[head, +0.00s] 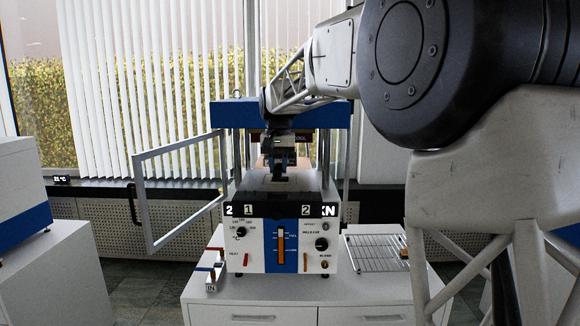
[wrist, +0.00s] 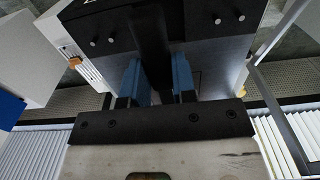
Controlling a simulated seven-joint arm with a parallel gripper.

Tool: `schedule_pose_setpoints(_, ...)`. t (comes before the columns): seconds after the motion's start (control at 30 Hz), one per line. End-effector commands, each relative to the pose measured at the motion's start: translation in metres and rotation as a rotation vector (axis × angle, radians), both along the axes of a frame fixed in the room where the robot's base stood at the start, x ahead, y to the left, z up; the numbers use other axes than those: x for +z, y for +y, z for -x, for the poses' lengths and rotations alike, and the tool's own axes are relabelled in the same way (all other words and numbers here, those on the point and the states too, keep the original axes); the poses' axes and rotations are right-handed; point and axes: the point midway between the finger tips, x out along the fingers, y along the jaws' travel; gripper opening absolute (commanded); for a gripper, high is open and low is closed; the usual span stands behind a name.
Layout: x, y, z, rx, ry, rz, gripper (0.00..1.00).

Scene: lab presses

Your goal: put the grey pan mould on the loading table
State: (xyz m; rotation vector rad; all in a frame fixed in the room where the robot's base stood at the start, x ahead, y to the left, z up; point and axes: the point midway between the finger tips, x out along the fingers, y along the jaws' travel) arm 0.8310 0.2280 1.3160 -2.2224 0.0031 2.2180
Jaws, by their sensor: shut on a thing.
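The mould's body is hard to tell from the dark and grey surfaces around the handle. In the head view it is mostly hidden by the gripper and the shadow. I cannot tell whether it touches the surface beneath. No surface is clearly marked as the loading table.
A framed guard door (head: 141,200) stands open on the left. A wire rack (head: 378,253) lies on the white cabinet (head: 270,295) at right. Posts flank the press opening closely.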

Motion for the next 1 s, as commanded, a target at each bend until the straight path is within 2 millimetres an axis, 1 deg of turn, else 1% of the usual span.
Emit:
schedule_pose_setpoints(0.1,0.001,0.002,-0.001,0.003,-0.002,0.0,0.0)
schedule_pose_setpoints(0.63,0.001,0.002,0.0,0.003,-0.004,0.0,0.0)
schedule_pose_setpoints(1.0,-0.017,0.002,0.0,0.003,-0.003,0.0,0.0)
